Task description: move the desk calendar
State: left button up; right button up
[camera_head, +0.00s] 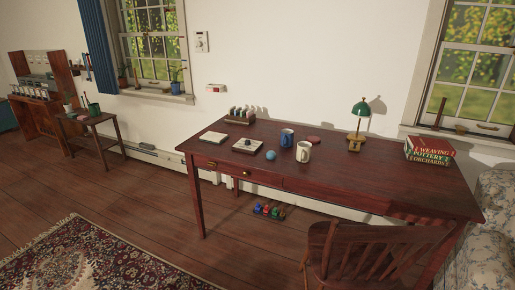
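No thing in view is plainly a desk calendar. On the dark red wooden desk (330,180), a small holder with several upright pale pieces (241,115) stands at the back left. In front of it lie a flat white pad (213,137) and a white pad or block with a small dark thing on it (248,146). I cannot tell whether any of these is the calendar. Neither of my grippers shows in the head view.
The desk also bears a blue mug (287,138), a white mug (303,152), a teal ball (271,155), a green lamp (361,110) and stacked books (430,150). A wooden chair (365,252) stands at the front right. Floor (150,215) left of the desk is clear.

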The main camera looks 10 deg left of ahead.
aim_at(240, 146)
jog(key=u, duration=1.05)
jog(key=i, duration=2.1)
jog(key=z, duration=0.7)
